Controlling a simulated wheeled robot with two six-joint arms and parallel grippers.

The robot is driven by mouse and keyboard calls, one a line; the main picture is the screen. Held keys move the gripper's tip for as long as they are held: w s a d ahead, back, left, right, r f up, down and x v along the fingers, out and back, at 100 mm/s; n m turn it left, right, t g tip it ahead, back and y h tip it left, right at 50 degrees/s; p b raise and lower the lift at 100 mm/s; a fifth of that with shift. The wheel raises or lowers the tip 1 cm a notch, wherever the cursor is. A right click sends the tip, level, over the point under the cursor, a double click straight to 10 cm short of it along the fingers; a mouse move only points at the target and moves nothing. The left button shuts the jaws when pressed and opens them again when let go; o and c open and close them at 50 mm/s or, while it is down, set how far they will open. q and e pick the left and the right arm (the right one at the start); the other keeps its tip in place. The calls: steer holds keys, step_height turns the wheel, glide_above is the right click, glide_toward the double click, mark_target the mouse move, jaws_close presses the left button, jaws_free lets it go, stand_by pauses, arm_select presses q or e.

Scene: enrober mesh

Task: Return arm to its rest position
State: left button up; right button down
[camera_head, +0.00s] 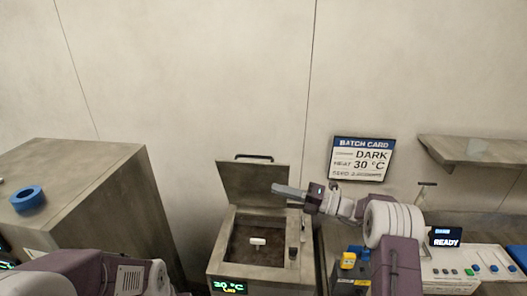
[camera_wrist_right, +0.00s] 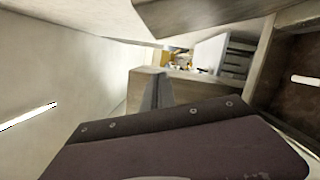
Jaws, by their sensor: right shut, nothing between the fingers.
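My right arm (camera_head: 392,255) comes up from the lower right. Its gripper (camera_head: 277,188) points left, shut and empty, in front of the raised lid (camera_head: 245,180) of a grey box-shaped machine (camera_head: 240,268). In the right wrist view the closed fingers (camera_wrist_right: 158,90) stick up past the dark gripper body with nothing between them. Part of my left arm (camera_head: 125,277) shows at the bottom left; its gripper is not in view.
The machine's open well holds a small white piece (camera_head: 257,241), and its display reads 30 °C. A grey cabinet with a blue ring (camera_head: 28,199) stands left. A batch card (camera_head: 361,158), a shelf (camera_head: 480,151) and a control panel (camera_head: 470,265) are right.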

steer(key=s+a+r+n+g+b, duration=0.3)
steer(key=s+a+b, duration=0.1)
steer(key=a, duration=0.3)
steer(key=s+a+f+n+g+h+b, duration=0.3)
steer(key=s+f+n+g+h, duration=0.35)
steer(key=s+f, duration=0.9)
steer(key=s+d+f+n+h+b, duration=0.2)
steer(key=s+d+f+n+h, duration=0.55)
steer(key=s+d+n, duration=0.35)
steer(key=w+d+f+n+t+h, duration=0.1)
steer(key=d+f+n+t+h, duration=0.2)
steer(key=n, duration=1.3)
steer(key=d+f, duration=0.2)
steer(key=d, duration=0.1)
steer(key=shift+w+d+p, duration=0.2)
steer(key=shift+d+p, duration=0.05)
steer(key=shift+p, duration=0.15)
